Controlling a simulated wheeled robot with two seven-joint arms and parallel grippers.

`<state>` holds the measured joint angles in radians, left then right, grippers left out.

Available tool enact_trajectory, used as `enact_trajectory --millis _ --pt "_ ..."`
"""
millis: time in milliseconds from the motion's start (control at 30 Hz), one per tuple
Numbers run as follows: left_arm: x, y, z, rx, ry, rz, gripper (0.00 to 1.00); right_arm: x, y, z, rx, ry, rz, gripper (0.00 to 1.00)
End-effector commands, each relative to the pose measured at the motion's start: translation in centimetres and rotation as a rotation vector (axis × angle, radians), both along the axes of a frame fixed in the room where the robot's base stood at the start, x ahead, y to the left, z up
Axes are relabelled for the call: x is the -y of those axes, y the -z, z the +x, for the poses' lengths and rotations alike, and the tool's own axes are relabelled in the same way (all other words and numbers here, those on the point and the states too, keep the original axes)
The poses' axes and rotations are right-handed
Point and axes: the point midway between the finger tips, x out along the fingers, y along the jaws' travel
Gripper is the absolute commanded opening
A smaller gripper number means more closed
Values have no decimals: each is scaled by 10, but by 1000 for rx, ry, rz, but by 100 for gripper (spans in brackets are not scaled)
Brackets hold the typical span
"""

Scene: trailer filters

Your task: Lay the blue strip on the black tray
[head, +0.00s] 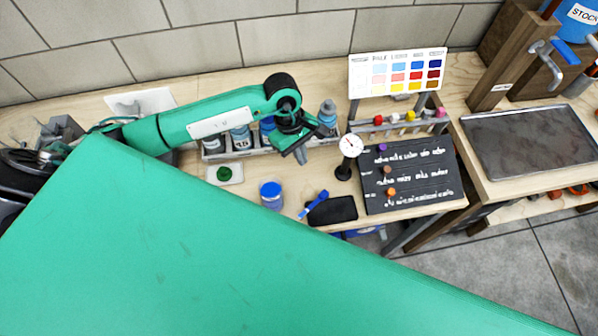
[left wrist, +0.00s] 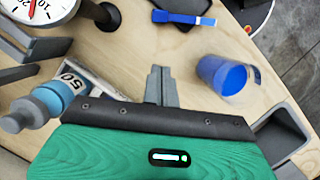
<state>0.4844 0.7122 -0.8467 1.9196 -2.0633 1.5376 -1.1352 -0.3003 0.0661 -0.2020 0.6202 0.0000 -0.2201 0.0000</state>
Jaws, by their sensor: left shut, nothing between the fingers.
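The blue strip (head: 316,201) lies slantwise on the wooden bench, by the left edge of the black tray (head: 341,211). In the head view I cannot tell whether its upper end touches or overlaps the tray. In the left wrist view the strip (left wrist: 180,17) shows at the top, with a pale end to the right. My left gripper (head: 301,156) is above the bench, behind and left of the strip and apart from it. In the left wrist view its fingers (left wrist: 161,84) are together and empty. My right gripper is not in view.
A dial gauge (head: 351,146) stands behind the tray, and a dark lettered board (head: 408,178) lies to the right. A rack of bottles (head: 213,146) is near my left arm.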

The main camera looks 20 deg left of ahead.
Motion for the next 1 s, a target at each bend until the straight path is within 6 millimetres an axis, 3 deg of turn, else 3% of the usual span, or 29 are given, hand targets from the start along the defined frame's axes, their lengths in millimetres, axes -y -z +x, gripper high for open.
enact_trajectory --millis 100,267,500,700,1000 --pt "-9 -1 2 -5 2 47 0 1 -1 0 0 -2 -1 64" --pt "-6 11 0 -10 1 53 0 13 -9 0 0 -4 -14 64" --pt "6 57 -6 -13 0 50 0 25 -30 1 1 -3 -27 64" --pt "16 94 -11 -11 2 49 0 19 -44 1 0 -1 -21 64" --pt "45 92 -23 -6 3 48 0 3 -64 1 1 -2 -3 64"
